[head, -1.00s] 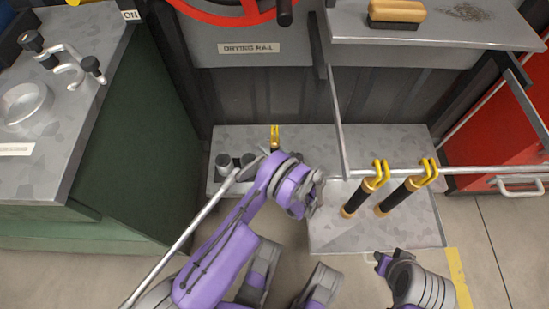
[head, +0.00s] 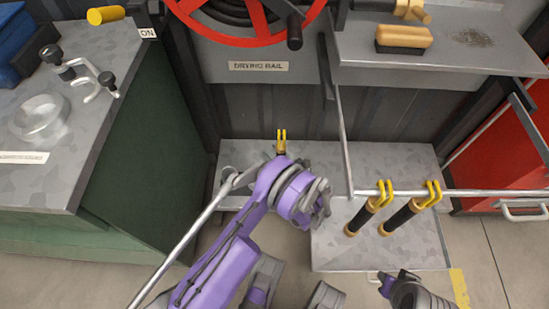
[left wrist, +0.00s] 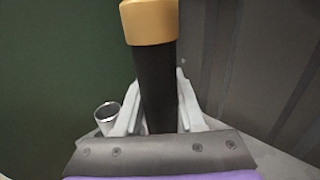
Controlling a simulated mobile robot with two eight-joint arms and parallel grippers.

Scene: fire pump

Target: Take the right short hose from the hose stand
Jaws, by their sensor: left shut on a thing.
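My left gripper (left wrist: 158,88) is shut around a short black hose (left wrist: 157,70) with a brass-coloured end. In the head view this hose shows only its yellow forked hook and brass end (head: 281,145), above my purple left wrist, which hides the fingers and the hose's lower part. The hose stand shows as an empty grey metal cup (left wrist: 107,114), left of the hose in the left wrist view. In the head view the stand is mostly hidden by my arm. My right gripper (head: 388,284) is low at the right, apart from everything; its opening is unclear.
Two black hoses (head: 361,216) (head: 401,217) hang by yellow hooks from the drying rail (head: 470,192) on the right. A green cabinet (head: 140,140) stands left. A steel shelf (head: 450,55) with a brush (head: 403,40) juts out above. A slanting metal rod (head: 190,235) runs beside my left arm.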

